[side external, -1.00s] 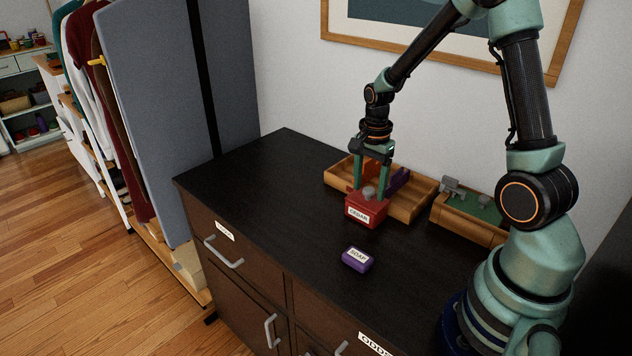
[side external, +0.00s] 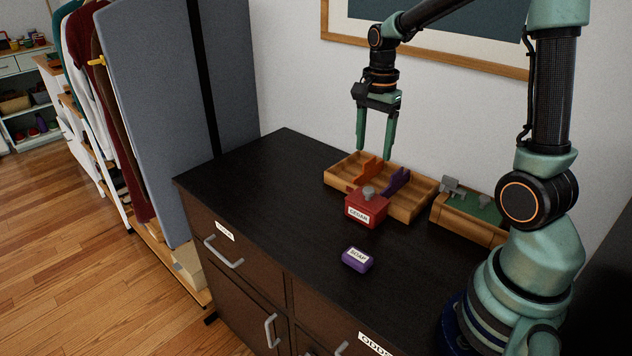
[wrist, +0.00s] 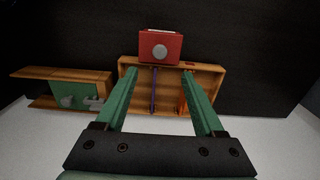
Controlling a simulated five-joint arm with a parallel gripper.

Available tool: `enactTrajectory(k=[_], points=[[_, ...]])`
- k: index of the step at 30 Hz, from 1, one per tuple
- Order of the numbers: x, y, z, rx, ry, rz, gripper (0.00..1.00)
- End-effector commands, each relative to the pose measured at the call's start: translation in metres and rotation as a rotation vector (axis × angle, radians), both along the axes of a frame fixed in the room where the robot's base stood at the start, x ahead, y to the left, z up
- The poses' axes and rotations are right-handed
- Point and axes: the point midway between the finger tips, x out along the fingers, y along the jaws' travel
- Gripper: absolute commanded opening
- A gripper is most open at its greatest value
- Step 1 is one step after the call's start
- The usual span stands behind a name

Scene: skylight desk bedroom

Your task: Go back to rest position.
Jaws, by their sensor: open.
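My gripper (side external: 375,146) is open and empty, raised above the back of the dark cabinet top (side external: 260,190). Its two green fingers also show spread apart in the wrist view (wrist: 164,106). A red box labelled CEDAR with a grey knob (side external: 366,210) stands on the cabinet top, at the front of the wooden tray (side external: 412,208). Its top shows in the wrist view (wrist: 160,42), beyond the fingertips. Nothing is between the fingers.
The tray has an orange divider (side external: 366,172) and a purple divider (side external: 395,181). A purple SOAP block (side external: 357,259) lies in front. A wooden box with a green top (side external: 470,212) stands right of the tray. The cabinet's left top is clear. A framed picture hangs behind.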

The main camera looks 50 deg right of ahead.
Motion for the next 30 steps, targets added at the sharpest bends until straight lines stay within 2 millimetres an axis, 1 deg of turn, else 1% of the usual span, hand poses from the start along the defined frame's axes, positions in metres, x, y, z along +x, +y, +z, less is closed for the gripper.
enactTrajectory(k=[1, 5, 8, 11, 15, 18, 24, 27, 30], points=[[0.0, 0.0, 0.005, -0.001, -0.002, 0.0, 0.7], [0.0, 0.002, 0.014, -0.002, -0.006, 0.014, 0.7], [-0.002, 0.011, 0.022, -0.013, -0.03, 0.092, 0.7], [-0.006, 0.029, 0.036, -0.037, -0.078, 0.257, 0.7], [-0.019, 0.061, 0.055, -0.095, -0.166, 0.574, 0.7], [-0.03, 0.083, 0.065, -0.148, -0.225, 0.805, 0.7], [-0.052, 0.119, 0.075, -0.272, -0.325, 1.228, 0.7], [-0.061, 0.13, 0.076, -0.326, -0.358, 1.379, 0.7], [-0.065, 0.137, 0.076, -0.364, -0.378, 1.477, 0.7]])
